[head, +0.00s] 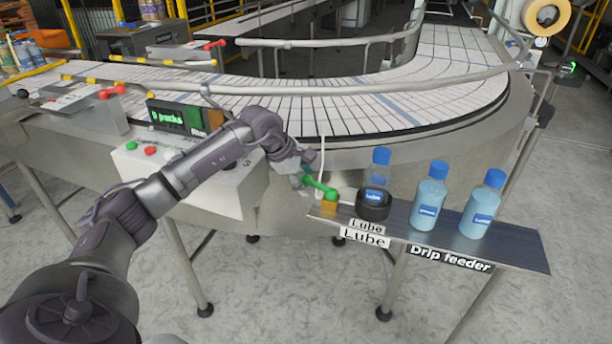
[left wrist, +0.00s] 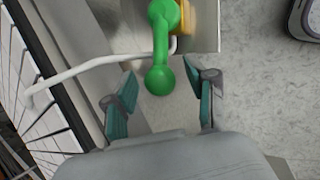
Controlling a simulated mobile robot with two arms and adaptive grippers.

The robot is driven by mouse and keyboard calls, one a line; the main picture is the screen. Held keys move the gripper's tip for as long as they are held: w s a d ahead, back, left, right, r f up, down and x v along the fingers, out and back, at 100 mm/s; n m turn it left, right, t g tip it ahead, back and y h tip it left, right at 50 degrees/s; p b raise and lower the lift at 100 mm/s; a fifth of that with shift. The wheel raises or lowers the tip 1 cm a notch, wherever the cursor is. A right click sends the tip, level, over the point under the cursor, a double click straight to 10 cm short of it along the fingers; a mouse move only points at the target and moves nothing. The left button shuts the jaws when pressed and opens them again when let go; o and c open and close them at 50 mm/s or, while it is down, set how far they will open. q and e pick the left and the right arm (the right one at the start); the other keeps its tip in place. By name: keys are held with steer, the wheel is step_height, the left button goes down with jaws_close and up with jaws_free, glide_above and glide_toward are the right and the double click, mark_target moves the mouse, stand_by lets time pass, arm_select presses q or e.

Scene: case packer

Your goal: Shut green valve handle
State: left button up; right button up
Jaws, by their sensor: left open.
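The green valve handle (head: 319,187) sits on a yellow-orange valve body (head: 323,208) at the left end of the shelf. In the left wrist view the green handle (left wrist: 158,50) ends in a round knob that lies between the tips of my open fingers. My left gripper (head: 306,172) is at the handle's free end in the head view, partly hidden by its own wrist. The left gripper (left wrist: 160,88) shows two teal-padded fingers apart, with no clear contact on the knob. My right gripper is not in view.
A black holder (head: 373,205) with a blue-capped bottle stands beside the valve, and two more bottles (head: 430,195) (head: 483,204) stand on the metal shelf (head: 520,253). A thin white pipe (left wrist: 95,66) passes near my fingers. The curved conveyor (head: 400,95) lies behind.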

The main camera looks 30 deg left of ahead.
arm_select(q)
steer(key=shift+w+f, duration=0.1)
steer(key=shift+f, duration=0.05)
steer(key=shift+c, duration=0.2)
jaws_close()
steer(key=shift+d, duration=0.15)
